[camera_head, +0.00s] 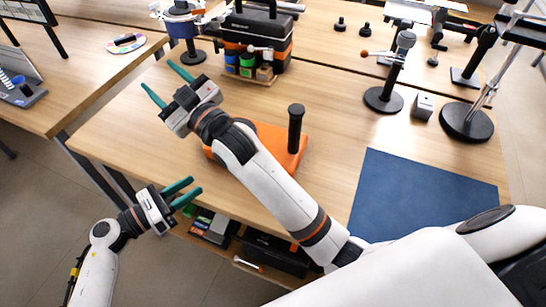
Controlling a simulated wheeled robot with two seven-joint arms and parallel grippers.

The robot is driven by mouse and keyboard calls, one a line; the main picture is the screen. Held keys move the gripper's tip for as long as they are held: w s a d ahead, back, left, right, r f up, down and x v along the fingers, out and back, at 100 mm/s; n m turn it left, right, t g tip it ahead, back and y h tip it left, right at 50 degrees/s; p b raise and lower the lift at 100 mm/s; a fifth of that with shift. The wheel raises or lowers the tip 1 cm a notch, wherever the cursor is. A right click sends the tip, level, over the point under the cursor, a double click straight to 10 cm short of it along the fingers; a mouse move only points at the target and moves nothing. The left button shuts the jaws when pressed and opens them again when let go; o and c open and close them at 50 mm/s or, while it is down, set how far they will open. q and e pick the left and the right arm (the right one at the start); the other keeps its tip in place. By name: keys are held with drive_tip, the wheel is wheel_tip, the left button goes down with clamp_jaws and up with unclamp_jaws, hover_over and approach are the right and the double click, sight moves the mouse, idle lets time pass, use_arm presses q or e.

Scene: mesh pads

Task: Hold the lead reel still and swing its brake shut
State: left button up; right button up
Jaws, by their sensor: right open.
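A blue drum (182,29) stands on a dark round base at the back left of the table and looks like the lead reel. Its brake is too small to tell. My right gripper (161,78) is open and empty over the table's left edge, nearer to me than the drum and apart from it. My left gripper (196,187) is open and empty, low in front of the table's front edge, far from the drum.
An orange base (291,146) with an upright black post lies partly hidden under my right arm. A black and orange case (268,40) stands right of the drum. A stand with a ball-tipped lever (385,98) and a blue mat (415,195) are further right.

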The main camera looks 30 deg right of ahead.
sight(299, 127)
drive_tip(key=w+d+f+n+g+h, duration=0.1)
drive_tip(key=w+d+f+n+h, duration=0.1)
drive_tip(key=d+n+h, duration=0.4)
drive_tip(key=w+d+f+n+g+h, duration=0.1)
drive_tip(key=w+d+f+g+h, duration=0.15)
drive_tip(key=d+h, duration=0.75)
drive_tip(key=s+f+n+g+h, duration=0.35)
drive_tip(key=s+f+n, duration=0.2)
drive_tip(key=s, duration=0.35)
drive_tip(key=s+f+n+g+h, duration=0.3)
drive_tip(key=s+f+n+h, duration=0.1)
drive_tip(key=s+f, duration=0.4)
drive_tip(key=shift+m, duration=0.25)
drive_tip(key=x, duration=0.7)
drive_tip(key=s+r+x, duration=0.1)
drive_tip(key=x, duration=0.3)
drive_tip(key=shift+w+d+r, duration=0.1)
drive_tip(key=shift+w+d, duration=0.1)
drive_tip(key=shift+d, duration=0.35)
